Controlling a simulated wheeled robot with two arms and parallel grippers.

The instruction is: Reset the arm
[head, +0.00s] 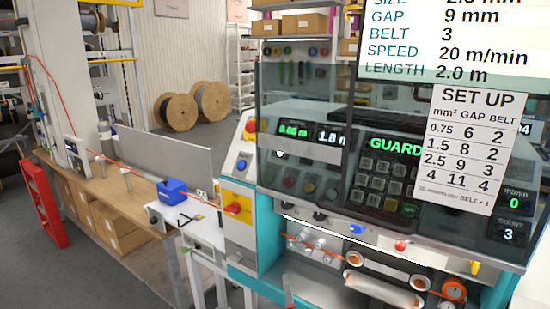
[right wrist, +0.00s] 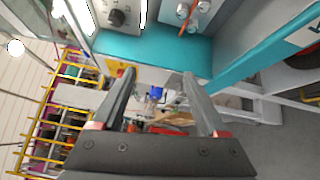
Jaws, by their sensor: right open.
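My right gripper (right wrist: 159,74) shows in the right wrist view, its two grey fingers spread apart with nothing between them. It is close to the teal and grey machine, whose teal edge (right wrist: 150,48) passes beyond the fingertips. In the head view I cannot make out the right gripper clearly. My left gripper and left arm are in neither view. The machine (head: 240,252) fills the right of the head view, with a clear guard, a keypad (head: 380,185) and a set-up sheet (head: 466,150).
A wooden bench (head: 120,190) stands at the left, with a blue tool (head: 173,190) on the white table beside it. Two cable reels (head: 176,111) stand on the floor behind. A red frame (head: 42,205) leans by the bench. Grey floor (head: 30,285) is open at lower left.

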